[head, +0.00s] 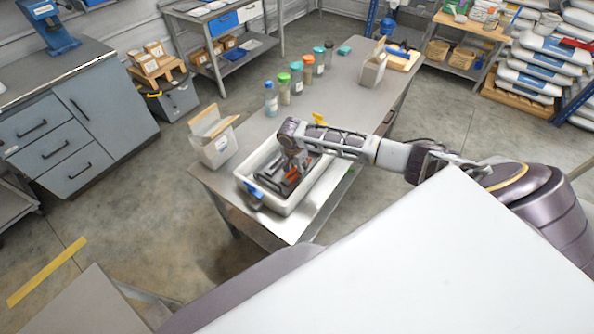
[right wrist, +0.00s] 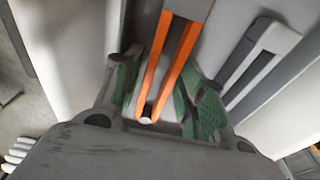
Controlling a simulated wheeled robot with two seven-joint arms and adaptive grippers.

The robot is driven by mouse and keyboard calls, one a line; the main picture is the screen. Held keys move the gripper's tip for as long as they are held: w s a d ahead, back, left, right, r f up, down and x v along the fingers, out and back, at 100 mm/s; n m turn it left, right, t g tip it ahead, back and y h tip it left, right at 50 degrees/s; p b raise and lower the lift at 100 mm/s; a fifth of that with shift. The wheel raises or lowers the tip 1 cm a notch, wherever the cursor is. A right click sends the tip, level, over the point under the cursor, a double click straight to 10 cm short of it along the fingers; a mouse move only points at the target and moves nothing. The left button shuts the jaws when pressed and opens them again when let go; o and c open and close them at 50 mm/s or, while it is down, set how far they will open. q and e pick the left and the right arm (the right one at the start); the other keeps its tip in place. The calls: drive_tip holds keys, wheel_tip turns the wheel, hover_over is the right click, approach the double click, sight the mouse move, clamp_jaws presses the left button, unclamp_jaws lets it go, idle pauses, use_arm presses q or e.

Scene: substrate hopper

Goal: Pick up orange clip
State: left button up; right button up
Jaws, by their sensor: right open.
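The orange clip (right wrist: 156,60) shows as two long orange legs in the right wrist view, between the green-padded fingers of my right gripper (right wrist: 160,88). The fingers are open, one on each side of it; I cannot see either pad pressing on it. In the head view my right gripper (head: 291,160) points down into the white tray (head: 290,207) on the table. There the orange clip (head: 293,171) is partly hidden by the gripper and lies among dark grey items. My left gripper is not in view.
A grey clip (right wrist: 262,50) lies right of the orange one. A blue clip (head: 253,194) is at the tray's front left. A white box (head: 213,146) stands left of the tray, several capped bottles (head: 283,88) behind it. The table's middle is mostly clear.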

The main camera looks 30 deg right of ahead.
drive_tip(key=shift+c, duration=0.3)
drive_tip(key=c, duration=0.7)
drive_tip(key=shift+r, duration=0.15)
wheel_tip(320, 180, up, 10)
drive_tip(key=shift+b, duration=0.4)
drive_tip(key=shift+s+f, duration=0.1)
drive_tip(key=shift+f, duration=0.1)
idle(0.5)
